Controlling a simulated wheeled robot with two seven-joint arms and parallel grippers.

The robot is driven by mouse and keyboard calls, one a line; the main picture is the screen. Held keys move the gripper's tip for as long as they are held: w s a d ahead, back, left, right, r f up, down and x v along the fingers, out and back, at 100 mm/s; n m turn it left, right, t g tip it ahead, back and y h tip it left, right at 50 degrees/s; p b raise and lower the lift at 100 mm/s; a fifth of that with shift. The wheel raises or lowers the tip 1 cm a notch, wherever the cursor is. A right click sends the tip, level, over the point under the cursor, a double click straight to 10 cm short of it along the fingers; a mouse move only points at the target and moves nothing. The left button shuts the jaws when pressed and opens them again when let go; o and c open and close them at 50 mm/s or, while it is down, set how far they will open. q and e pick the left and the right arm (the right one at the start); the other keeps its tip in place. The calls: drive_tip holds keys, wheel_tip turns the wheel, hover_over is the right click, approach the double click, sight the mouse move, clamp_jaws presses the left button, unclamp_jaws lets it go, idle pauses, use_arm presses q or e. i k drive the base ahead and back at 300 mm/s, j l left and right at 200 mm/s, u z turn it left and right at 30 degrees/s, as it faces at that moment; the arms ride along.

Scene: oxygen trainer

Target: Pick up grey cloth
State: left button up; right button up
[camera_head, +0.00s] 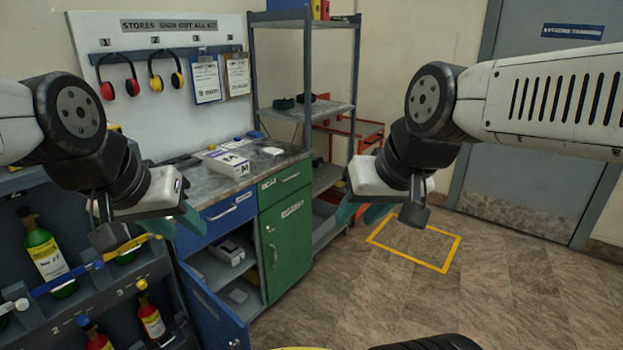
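I cannot make out a grey cloth for certain. A small greyish item (238,296) lies on the lower shelf of the open blue cabinet, too small to identify. A flat pale item (272,151) lies on the worktop and a small box (228,163) stands beside it. My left gripper (174,223) hangs in front of the worktop's left part, with its teal fingertips apart and nothing between them.
A bottle rack (90,300) with several bottles stands at the left. The blue cabinet door (213,312) hangs open towards me. The green cabinet (287,240) is shut. A grey shelf unit (307,107) stands behind. The floor inside the yellow outline (414,243) is clear.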

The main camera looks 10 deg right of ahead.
sight(271, 152)
drive_tip(key=i+l, duration=0.4)
drive_tip(key=i+l+u, duration=0.1)
drive_tip(key=i+l, duration=0.3)
drive_tip(key=l, duration=0.2)
drive_tip(key=i+l+u, duration=0.15)
drive_tip(key=i+l, duration=0.7)
drive_tip(key=i+j+u, duration=0.1)
drive_tip(key=i, duration=0.75)
